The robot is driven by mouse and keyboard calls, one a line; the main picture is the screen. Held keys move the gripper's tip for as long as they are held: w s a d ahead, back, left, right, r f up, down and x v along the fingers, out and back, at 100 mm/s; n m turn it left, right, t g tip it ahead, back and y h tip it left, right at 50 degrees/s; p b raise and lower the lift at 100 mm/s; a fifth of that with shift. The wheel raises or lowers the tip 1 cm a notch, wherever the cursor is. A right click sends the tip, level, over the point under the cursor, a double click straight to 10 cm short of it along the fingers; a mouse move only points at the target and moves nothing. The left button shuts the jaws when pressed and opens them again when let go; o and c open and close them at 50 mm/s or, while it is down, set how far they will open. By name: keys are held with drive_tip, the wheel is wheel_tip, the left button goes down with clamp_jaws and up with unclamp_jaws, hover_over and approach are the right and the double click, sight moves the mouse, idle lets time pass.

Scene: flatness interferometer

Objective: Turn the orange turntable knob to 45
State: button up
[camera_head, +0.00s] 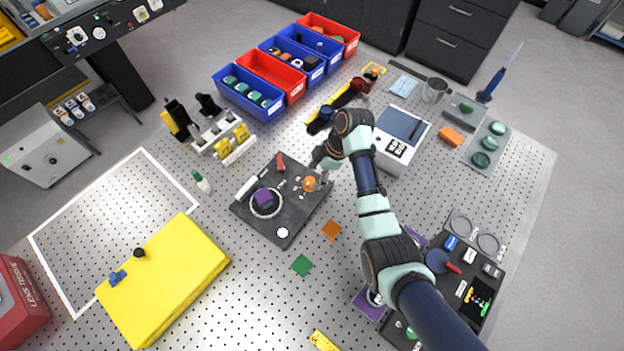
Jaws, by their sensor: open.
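The orange turntable knob (310,184) is on the right part of a dark instrument plate (283,236) at the middle of the table. My gripper (319,174) is open, with its fingertips close to the knob at its upper right. I cannot tell whether the fingers touch the knob. The knob's scale and pointer are too small to read. On the same plate are a round turntable (265,208) with a purple piece on it, a red lever (281,162) and a white octagonal spot.
My arm comes in from the lower right. A white box (403,140) stands to the right of my gripper. Colored bins (248,96) stand behind, and a yellow case (165,280) lies front left.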

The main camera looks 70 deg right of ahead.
sight(311, 181)
drive_tip(key=x, duration=0.3)
drive_tip(key=shift+w+f, duration=0.1)
drive_tip(key=shift+f, duration=0.15)
drive_tip(key=c, duration=1.1)
drive_tip(key=shift+c, duration=0.2)
